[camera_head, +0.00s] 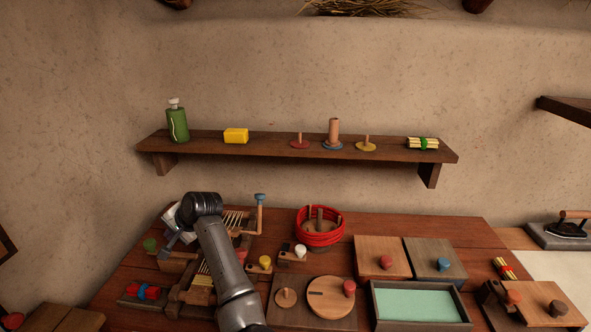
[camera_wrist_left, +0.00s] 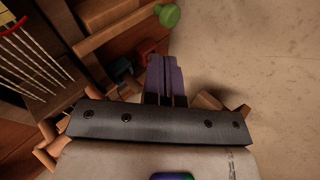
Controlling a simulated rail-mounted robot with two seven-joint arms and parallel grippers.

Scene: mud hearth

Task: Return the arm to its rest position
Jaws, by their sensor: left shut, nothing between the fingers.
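My left arm (camera_head: 222,255) rises from the bottom of the head view and bends at a dark joint over the back left of the wooden table. Its gripper (camera_head: 168,246) points down and left, near a green knob (camera_head: 150,244). In the left wrist view the purple-grey fingers (camera_wrist_left: 165,80) are together with nothing between them. The green knob (camera_wrist_left: 169,15) shows beyond the fingertips, apart from them. My right gripper is in neither view.
A wooden rack with pale strings (camera_wrist_left: 30,55) lies close to the left gripper. A coil of red rope (camera_head: 320,238), boxes with knobs (camera_head: 382,262) and a green-lined tray (camera_head: 376,307) occupy the table. A shelf (camera_head: 270,150) holds a green bottle (camera_head: 177,125) and several small things.

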